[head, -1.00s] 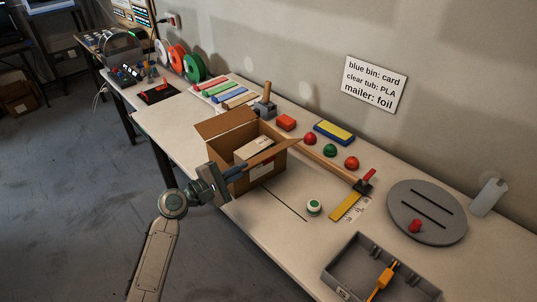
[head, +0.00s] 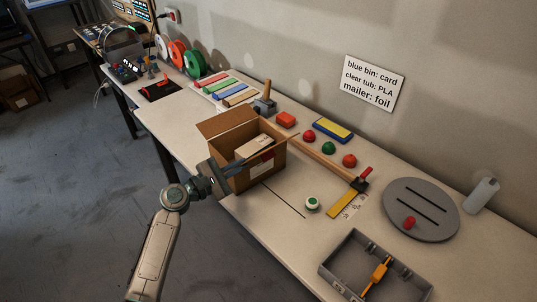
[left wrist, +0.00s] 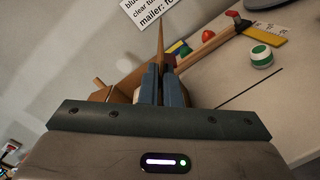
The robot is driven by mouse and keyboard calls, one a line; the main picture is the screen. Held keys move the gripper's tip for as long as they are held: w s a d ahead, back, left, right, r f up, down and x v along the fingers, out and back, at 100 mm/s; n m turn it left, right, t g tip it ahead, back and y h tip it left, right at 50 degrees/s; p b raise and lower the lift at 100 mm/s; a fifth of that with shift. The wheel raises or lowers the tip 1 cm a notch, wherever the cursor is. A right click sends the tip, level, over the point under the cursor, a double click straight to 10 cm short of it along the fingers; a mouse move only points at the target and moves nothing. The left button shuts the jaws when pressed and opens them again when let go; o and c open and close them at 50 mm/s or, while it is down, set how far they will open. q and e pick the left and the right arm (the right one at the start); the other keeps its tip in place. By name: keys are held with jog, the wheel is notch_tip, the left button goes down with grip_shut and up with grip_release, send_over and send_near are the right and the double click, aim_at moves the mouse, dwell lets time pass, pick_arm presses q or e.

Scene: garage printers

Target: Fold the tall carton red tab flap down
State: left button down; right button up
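The open brown carton (head: 262,174) stands near the table's front edge in the head view, with a smaller pale box (head: 254,146) inside. One flap (head: 225,123) stands out at its back left. A small red patch (head: 268,155) shows near the right of the opening; I cannot tell if it is the tab. My left gripper (head: 240,169) is at the carton's left front, its fingers close together and seemingly shut. In the left wrist view the fingertips (left wrist: 162,70) meet a thin brown flap (left wrist: 161,40) seen nearly edge-on. I cannot tell whether they pinch it. My right gripper is not in view.
A wooden bar tool (head: 325,160) lies right of the carton, with coloured knobs behind it. A green-white round piece (head: 312,203) sits in front. A grey tray (head: 335,262) and grey disc (head: 420,210) are farther right.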

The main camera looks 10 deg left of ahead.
pick_arm(q)
jog(key=shift+w+a+r+n+p, duration=0.15)
jog(key=shift+a+n+p, duration=0.05)
jog(key=shift+n+p, duration=0.45)
jog(key=shift+w+a+r+n+p, duration=0.15)
jog(key=shift+n+p, duration=0.4)
jog(key=shift+p, duration=0.1)
jog(key=shift+w+a+r+n+p, duration=0.1)
jog(key=shift+w+a+n+p, duration=0.15)
jog(key=shift+n+p, duration=0.55)
jog(key=shift+w+a+r+n+p, duration=0.15)
jog(key=shift+w+a+n+p, duration=0.1)
jog(key=shift+n+p, duration=0.5)
jog(key=shift+w+a+r+n+p, duration=0.1)
jog(key=shift+w+a+n+p, duration=0.15)
jog(key=shift+n+p, duration=0.55)
